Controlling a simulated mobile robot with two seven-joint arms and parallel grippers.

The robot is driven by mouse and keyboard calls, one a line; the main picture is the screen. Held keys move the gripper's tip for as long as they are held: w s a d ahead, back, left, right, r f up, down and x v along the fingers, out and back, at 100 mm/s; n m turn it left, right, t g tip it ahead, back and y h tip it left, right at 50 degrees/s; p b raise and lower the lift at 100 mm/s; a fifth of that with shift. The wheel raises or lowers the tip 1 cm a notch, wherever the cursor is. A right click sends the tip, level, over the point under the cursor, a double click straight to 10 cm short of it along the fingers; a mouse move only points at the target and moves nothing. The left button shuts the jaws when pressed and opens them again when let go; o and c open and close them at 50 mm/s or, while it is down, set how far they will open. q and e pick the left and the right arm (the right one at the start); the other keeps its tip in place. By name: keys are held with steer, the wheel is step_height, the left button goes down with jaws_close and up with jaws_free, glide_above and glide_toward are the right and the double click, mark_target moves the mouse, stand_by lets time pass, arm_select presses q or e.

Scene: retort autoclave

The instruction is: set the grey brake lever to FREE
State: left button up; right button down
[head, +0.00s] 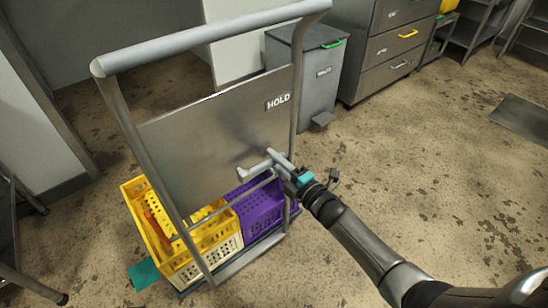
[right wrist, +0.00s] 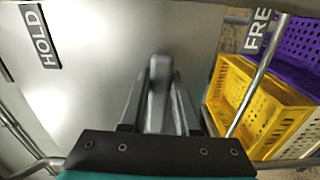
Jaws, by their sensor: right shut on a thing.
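The grey brake lever (head: 256,169) is on the metal plate (head: 205,145) of a trolley, in the head view. My right gripper (head: 281,165) is at the lever, its arm coming in from the lower right. In the right wrist view the lever (right wrist: 158,95) stands between the two fingers, and the gripper (right wrist: 158,100) is shut on it. The HOLD label (head: 278,101) is on the plate's upper right; it also shows at the left of the wrist view (right wrist: 40,36). A partly cut-off FREE label (right wrist: 257,30) is at that view's upper right. My left gripper is not in view.
The trolley's grey push bar (head: 205,35) rises over the plate. Low on the trolley are a yellow crate (head: 137,190) and a purple crate (head: 262,208). A grey bin (head: 310,75) and drawers (head: 388,45) stand behind. The floor at right is mostly clear.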

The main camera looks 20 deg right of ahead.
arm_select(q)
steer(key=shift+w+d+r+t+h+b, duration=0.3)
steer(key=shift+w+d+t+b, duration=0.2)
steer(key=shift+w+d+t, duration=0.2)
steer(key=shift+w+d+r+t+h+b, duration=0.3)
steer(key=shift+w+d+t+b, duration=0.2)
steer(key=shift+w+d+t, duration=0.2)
arm_select(e)
steer(key=shift+s+a+f+m, duration=0.1)
steer(key=shift+a+f+m, duration=0.2)
steer(key=shift+f+m, duration=0.7)
steer(key=shift+s+a+f+m, duration=0.1)
steer(key=shift+a+f+m, duration=0.15)
steer(key=shift+f+m, duration=0.7)
steer(key=shift+s+a+f+m, duration=0.1)
steer(key=shift+a+f+m, duration=0.35)
steer(key=shift+m, duration=1)
steer(key=shift+d+f, duration=0.1)
steer(key=shift+f, duration=0.05)
steer(key=c, duration=0.6)
jaws_free()
steer(key=shift+c, duration=0.2)
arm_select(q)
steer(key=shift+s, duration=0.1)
arm_select(e)
steer(key=shift+d, duration=0.1)
